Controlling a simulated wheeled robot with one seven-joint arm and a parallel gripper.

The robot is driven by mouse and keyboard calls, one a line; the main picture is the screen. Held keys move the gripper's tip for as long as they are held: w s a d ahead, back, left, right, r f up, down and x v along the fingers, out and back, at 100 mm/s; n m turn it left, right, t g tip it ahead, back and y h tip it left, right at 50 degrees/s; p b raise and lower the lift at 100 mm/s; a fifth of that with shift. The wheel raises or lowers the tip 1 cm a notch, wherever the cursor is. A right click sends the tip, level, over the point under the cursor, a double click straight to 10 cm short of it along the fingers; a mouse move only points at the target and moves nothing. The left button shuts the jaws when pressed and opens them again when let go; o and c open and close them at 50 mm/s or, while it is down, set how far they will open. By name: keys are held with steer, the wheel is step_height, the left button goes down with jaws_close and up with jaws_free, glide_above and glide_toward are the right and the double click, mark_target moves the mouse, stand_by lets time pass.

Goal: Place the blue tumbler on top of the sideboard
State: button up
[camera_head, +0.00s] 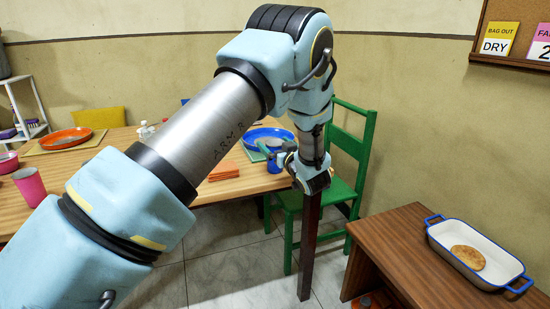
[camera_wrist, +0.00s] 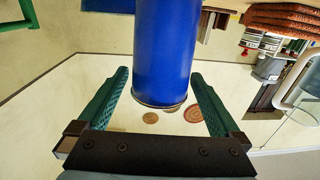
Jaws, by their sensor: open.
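The blue tumbler (camera_wrist: 165,50) fills the upper middle of the wrist view. Its end nearest the camera lies between the two teal fingers of my gripper (camera_wrist: 160,74). The fingers are open, with narrow gaps beside the tumbler; I see no firm hold. In the head view my gripper (camera_head: 279,156) is at the table's right edge, by the blue plate, and the arm hides much of that area. A brown wooden unit (camera_head: 385,245) at the lower right looks like the sideboard.
A blue-rimmed white dish (camera_head: 440,233) holding a flat brown food piece stands on the wooden unit; its front left top is bare. A green chair (camera_head: 352,145) stands behind my gripper. The table (camera_head: 225,187) carries a pink cup (camera_head: 29,186) and an orange plate (camera_head: 66,138).

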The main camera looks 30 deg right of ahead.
steer(key=shift+c, duration=0.2)
steer(key=c, duration=1.4)
